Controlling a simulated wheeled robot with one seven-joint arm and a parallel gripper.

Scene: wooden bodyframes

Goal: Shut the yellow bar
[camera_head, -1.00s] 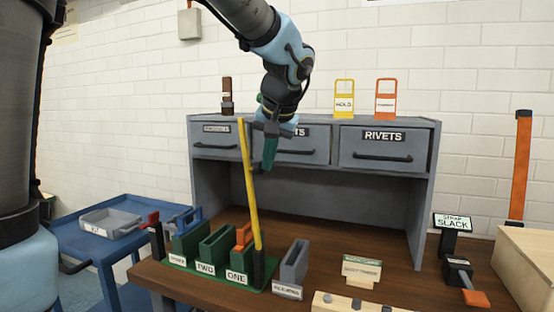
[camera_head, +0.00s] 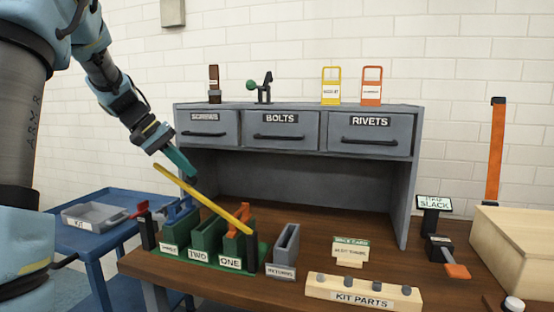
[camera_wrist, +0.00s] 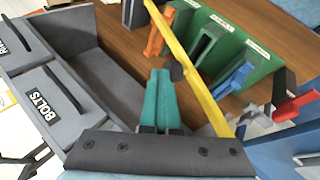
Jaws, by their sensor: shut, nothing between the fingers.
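The yellow bar (camera_head: 203,197) slants over the green rack (camera_head: 255,262). Its lower right end is at the black post beside slot ONE, and its free end is raised to the left. In the wrist view, the bar (camera_wrist: 188,62) runs diagonally just right of my fingers. My gripper (camera_head: 188,170) is shut and empty, its teal fingers close above the bar's raised part; I cannot tell if they touch it. The fingertips also show in the wrist view (camera_wrist: 160,75). A black post (camera_head: 147,230) with a red catch (camera_head: 139,209) stands at the rack's left end, below the bar's free end.
An orange-handled thing (camera_head: 238,243) and a blue one (camera_head: 178,212) sit in the rack. A grey holder (camera_head: 286,245) and the KIT PARTS block (camera_head: 362,291) stand to the right. The grey drawer cabinet (camera_head: 408,190) is behind. A blue cart (camera_head: 75,243) is left.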

